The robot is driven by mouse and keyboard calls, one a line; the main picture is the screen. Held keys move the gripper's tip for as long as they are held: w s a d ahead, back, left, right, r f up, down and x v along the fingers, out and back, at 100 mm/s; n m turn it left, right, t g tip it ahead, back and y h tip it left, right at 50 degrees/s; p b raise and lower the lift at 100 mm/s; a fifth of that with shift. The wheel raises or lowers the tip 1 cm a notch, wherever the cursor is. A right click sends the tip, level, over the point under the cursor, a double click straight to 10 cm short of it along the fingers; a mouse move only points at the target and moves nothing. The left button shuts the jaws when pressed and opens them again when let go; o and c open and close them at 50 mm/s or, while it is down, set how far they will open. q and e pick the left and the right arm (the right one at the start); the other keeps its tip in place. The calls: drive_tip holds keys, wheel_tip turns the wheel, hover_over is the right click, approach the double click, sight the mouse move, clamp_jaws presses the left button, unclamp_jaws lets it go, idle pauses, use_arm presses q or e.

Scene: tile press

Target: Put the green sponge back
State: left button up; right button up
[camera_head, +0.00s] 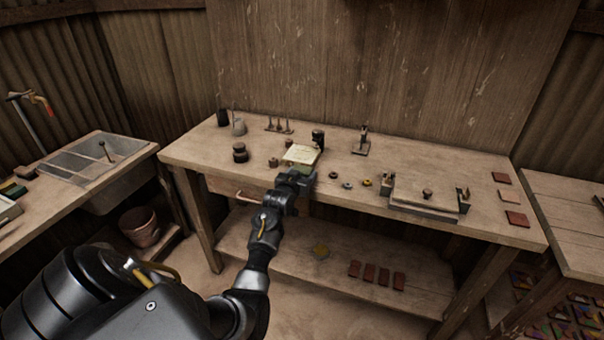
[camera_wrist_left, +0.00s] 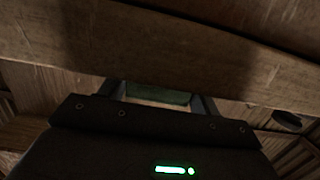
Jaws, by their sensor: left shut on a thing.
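My left gripper (camera_head: 300,174) is at the front edge of the wooden workbench (camera_head: 340,168), beside a pale sheet. In the left wrist view, its two fingers are closed on the green sponge (camera_wrist_left: 158,95), which shows as a dark green strip between them. In the head view, only a bit of green (camera_head: 307,169) shows at the fingertips; the gripper hides the rest. I cannot tell whether the sponge touches the bench. My right gripper is not in view.
The bench holds a pale sheet (camera_head: 301,154), a tile press (camera_head: 425,200), small pots and red tiles (camera_head: 517,218). Several red tiles (camera_head: 370,271) lie on the lower shelf.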

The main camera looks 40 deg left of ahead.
use_arm(q)
drive_tip(key=shift+f, duration=0.1)
drive_tip(key=o, duration=1)
drive_tip(key=shift+o, duration=0.2)
drive_tip(key=shift+r, duration=0.2)
drive_tip(key=shift+s+d+f, duration=0.1)
drive_tip(key=shift+s+d, duration=0.05)
drive_tip(key=shift+s, duration=0.15)
drive_tip(key=v, duration=1.1)
drive_tip(key=shift+b, duration=0.35)
drive_tip(key=shift+s+d, duration=0.1)
drive_tip(key=shift+s, duration=0.05)
